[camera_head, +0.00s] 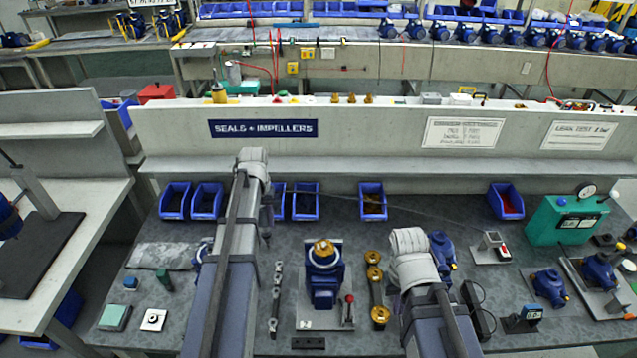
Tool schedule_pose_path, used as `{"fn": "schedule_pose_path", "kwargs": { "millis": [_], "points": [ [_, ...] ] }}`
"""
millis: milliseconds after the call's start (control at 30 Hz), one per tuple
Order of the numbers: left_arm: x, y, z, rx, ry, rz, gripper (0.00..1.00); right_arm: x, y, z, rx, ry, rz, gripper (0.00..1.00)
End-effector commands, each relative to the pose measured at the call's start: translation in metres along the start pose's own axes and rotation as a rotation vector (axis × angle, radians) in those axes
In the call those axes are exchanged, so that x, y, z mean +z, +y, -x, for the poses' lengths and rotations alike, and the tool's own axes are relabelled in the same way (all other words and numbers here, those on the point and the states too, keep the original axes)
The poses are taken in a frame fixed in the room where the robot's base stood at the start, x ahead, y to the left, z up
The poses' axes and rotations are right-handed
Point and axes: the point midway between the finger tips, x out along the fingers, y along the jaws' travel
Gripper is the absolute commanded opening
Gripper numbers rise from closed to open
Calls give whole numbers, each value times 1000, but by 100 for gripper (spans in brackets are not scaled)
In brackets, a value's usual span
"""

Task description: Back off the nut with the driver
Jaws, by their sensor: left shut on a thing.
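A blue pump (324,284) stands upright on a light grey plate (339,318) in the middle of the bench. A brass round piece (323,250) sits on its top; whether this is the nut I cannot tell. A small red-knobbed lever (349,299) stands beside the pump. My left arm rises on the pump's left and my right arm on its right. Both grippers are hidden behind their own arm links, so nothing held in them shows. I cannot make out the driver.
Brass pieces (374,274) lie in a row right of the pump, a strip of grey parts (277,299) left. Blue bins (372,201) line the back. A green tester (567,221) and more blue pumps (549,288) stand right. A thin dark cord (430,213) crosses behind my right arm.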

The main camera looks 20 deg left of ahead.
Motion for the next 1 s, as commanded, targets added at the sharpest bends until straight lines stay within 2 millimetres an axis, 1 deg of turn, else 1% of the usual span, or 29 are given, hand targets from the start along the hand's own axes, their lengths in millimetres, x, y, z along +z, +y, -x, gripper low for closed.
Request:
{"fn": "schedule_pose_path", "kwargs": {
  "millis": [33, 167, 200, 400, 500, 600, 700, 833, 1000],
  "points": [
    [4, 10, 20, 1, 0, -14, 0, 1, 2, 20, 0, 0, -1, 0],
    [14, 44, 60, 0, 0, -61, 0, 4, 6, 60, -1, -1, -5, 0],
    [18, 56, 73, 0, 0, -77, 0, 5, 7, 73, -1, -1, -6, 0],
    [39, 111, 132, 0, 0, -156, 0, 8, 12, 132, -3, -2, -13, 0],
    [50, 134, 156, 0, 0, -190, 0, 10, 14, 155, -3, -3, -15, 0],
    [60, 152, 175, 0, 0, -217, 0, 11, 16, 174, -4, -3, -18, 0],
    [67, 164, 187, 0, 0, -238, 0, 12, 17, 186, -4, -4, -19, 0],
    [72, 174, 195, 0, 0, -253, 0, 12, 18, 194, -4, -4, -21, 0],
    [74, 177, 196, 0, 0, -258, 0, 12, 18, 195, -4, -4, -22, 0]
  ]
}}
